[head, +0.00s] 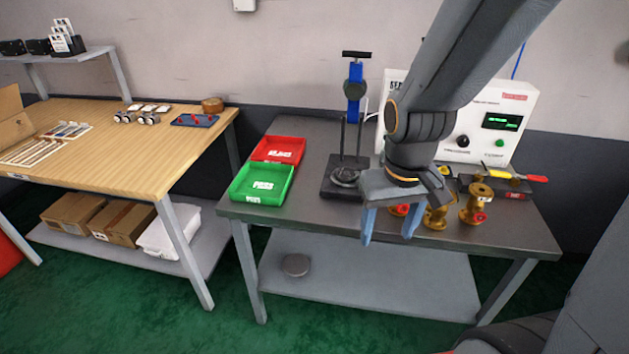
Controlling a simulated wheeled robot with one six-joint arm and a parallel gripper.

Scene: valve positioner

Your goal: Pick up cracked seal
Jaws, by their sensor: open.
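My gripper (389,236) points down with two blue fingers apart and nothing seen between their tips. It is over the front part of the grey metal table (310,215). Behind and right of it stand brass valve bodies (478,204), (436,216). A small red piece (399,209) shows between the fingers, partly hidden by the gripper. Another red piece (480,217) is at the foot of the right valve body. I cannot tell which piece, if any, is the cracked seal; no crack is visible at this size.
A green tray (262,197) labelled PASS and a red tray (278,150) are on the table's left. A press stand with a blue column (354,100) is left of my arm. A white test box (500,122) and a tool with yellow and red handles (510,174) are behind.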

